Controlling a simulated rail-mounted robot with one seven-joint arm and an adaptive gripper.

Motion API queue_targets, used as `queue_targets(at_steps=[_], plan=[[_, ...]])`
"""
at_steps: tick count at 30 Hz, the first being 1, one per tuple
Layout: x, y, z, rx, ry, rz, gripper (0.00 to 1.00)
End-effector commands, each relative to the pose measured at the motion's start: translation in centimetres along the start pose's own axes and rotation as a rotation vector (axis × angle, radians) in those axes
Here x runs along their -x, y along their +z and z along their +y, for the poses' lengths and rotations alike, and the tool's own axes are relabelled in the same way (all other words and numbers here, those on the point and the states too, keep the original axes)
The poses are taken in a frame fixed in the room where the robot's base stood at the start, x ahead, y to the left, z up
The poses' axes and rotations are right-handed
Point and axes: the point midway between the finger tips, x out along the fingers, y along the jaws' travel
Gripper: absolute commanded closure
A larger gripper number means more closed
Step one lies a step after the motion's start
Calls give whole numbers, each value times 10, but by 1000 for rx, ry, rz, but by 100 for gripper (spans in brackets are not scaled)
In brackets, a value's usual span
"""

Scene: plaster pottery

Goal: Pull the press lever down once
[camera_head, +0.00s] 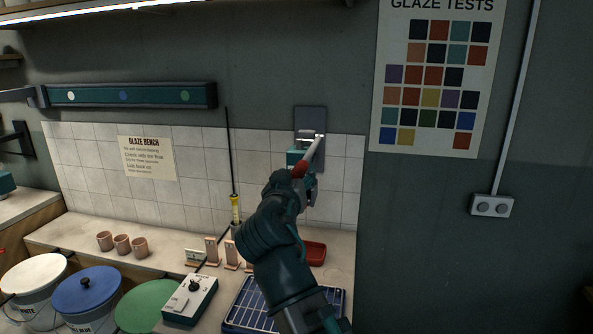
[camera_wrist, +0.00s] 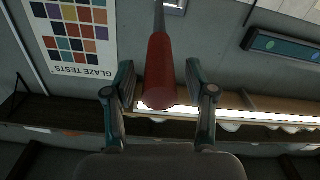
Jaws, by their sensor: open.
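The press lever has a red grip (camera_head: 299,169) and a silver rod (camera_head: 315,150). In the wrist view the red grip (camera_wrist: 160,75) stands between the two fingers of my gripper (camera_wrist: 159,68), with a visible gap on each side. My gripper (camera_head: 288,183) is open around the grip in the head view, where my arm hides part of the lever mount.
Below are a blue rack (camera_head: 240,312), a red dish (camera_head: 315,253), a control box (camera_head: 190,300) and upright test tiles (camera_head: 211,250). A yellow-handled rod (camera_head: 235,208) stands left of my arm. A wall rail (camera_head: 130,96) and a shelf (camera_head: 150,10) are above.

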Motion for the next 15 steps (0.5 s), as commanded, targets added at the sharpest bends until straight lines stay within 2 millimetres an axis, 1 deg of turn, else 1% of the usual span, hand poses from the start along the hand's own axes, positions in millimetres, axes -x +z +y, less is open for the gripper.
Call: queue_targets(at_steps=[3,12,13,15], plan=[[-7,-1,0,0,1,0,44],[-9,0,0,0,0,1,44],[-9,0,0,0,0,1,46],[-9,0,0,0,0,1,58]])
